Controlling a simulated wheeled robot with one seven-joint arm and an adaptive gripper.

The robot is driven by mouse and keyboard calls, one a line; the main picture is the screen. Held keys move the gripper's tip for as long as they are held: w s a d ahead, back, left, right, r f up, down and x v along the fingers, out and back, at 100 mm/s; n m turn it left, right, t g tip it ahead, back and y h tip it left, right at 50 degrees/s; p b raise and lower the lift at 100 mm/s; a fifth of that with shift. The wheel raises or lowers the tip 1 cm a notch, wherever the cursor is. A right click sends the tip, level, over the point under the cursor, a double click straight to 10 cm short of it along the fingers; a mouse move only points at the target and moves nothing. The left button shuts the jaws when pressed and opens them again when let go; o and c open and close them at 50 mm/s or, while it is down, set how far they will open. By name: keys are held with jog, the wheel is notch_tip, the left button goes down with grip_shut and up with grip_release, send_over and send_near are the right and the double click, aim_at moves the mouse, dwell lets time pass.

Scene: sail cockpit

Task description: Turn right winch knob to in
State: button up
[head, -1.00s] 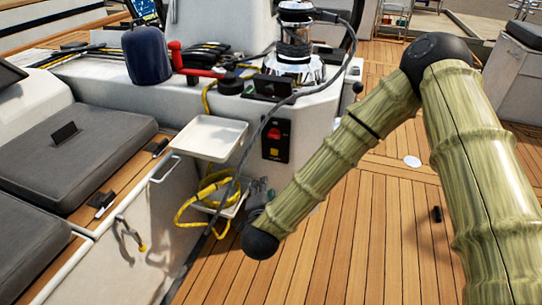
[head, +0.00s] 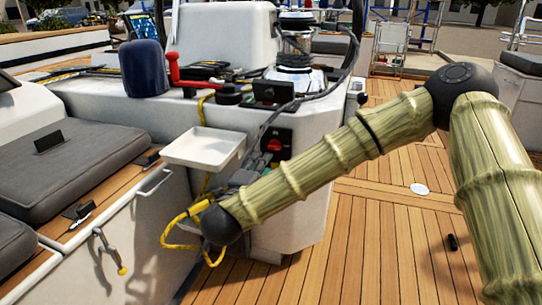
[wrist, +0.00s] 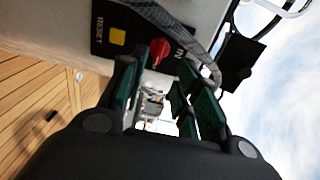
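The red winch knob (head: 274,145) sits on a dark control panel (head: 287,140) on the white cockpit pedestal. In the wrist view the red knob (wrist: 158,50) shows beside an "IN" label, just beyond the tip of the left finger. A yellow button (wrist: 117,36) marked RESET is on the same panel. My gripper (wrist: 160,88) has its two dark green fingers apart with nothing held between them. In the head view my gripper (head: 258,166) is just below and left of the knob, partly hidden by my arm. I cannot tell whether a finger touches the knob.
A dark cable (head: 262,133) hangs down beside the panel. A white tray (head: 203,148) juts out to the left, with a yellow rope (head: 180,222) below it. A winch (head: 296,48) stands on top of the pedestal. The teak deck on the right is mostly clear.

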aim_at(273, 148)
jog(key=b+x, duration=0.3)
jog(key=x, duration=0.4)
jog(key=shift+w+d+f, duration=0.1)
jog(key=shift+w+f, duration=0.1)
jog(key=shift+w, duration=0.1)
jog(key=shift+w+d+r, duration=0.1)
jog(key=shift+w+d, duration=0.05)
jog(key=shift+w, duration=0.45)
grip_shut()
